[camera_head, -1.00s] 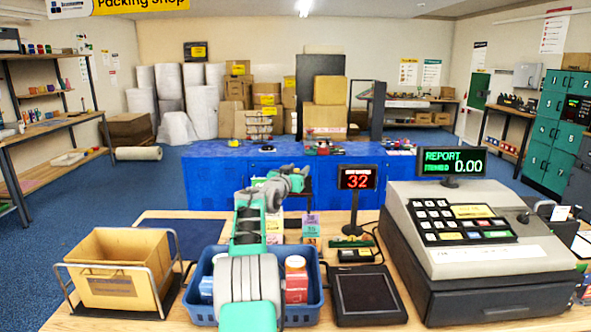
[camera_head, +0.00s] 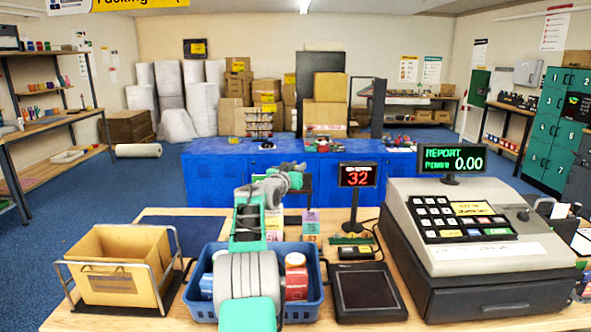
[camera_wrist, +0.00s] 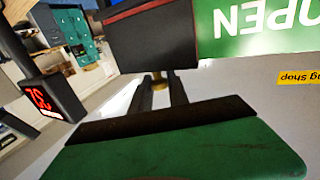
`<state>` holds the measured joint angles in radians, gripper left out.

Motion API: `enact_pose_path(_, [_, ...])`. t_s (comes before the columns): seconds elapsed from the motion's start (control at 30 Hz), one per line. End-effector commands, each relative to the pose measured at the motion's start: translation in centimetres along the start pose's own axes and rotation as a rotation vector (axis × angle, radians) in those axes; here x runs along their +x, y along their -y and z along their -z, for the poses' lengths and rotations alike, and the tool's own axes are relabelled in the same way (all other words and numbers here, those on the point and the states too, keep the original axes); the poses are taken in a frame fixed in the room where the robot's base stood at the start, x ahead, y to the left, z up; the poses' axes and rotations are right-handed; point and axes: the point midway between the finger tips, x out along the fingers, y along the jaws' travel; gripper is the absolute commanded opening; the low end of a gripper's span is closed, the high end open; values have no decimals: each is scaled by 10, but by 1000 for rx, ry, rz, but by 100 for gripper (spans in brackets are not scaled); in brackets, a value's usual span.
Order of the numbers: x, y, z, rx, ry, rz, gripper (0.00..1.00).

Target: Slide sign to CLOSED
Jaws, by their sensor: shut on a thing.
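The sign shows close up in the wrist view, upside down, with a green panel (camera_wrist: 262,28) reading OPEN in white letters. A dark panel (camera_wrist: 150,45) with a red strip along its edge sits beside the letters and covers part of the sign. My gripper (camera_wrist: 160,88) is shut on a small brass-coloured knob (camera_wrist: 158,78) at the edge of the dark panel. The fingers hide most of the knob. In the head view my arm reaches forward over the counter, and its end hides most of the sign.
A queue display (camera_head: 357,176) reading 32 stands to the right of my arm. A blue basket (camera_head: 205,309) with goods is under the arm. A carton (camera_head: 120,285) in a wire stand is left, and a cash register (camera_head: 470,235) is right. A dark pad (camera_head: 366,290) lies between.

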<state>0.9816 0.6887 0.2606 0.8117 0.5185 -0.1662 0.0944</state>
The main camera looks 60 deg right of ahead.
Motion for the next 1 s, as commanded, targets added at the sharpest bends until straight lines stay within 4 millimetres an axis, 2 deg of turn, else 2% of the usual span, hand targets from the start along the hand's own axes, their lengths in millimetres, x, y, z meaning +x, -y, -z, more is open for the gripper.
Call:
enact_pose_path(0.87, [1,-4,-1,-2,2,-9,0])
enact_pose_path(1.0, [-3,6,-3,-2,2,-5,0])
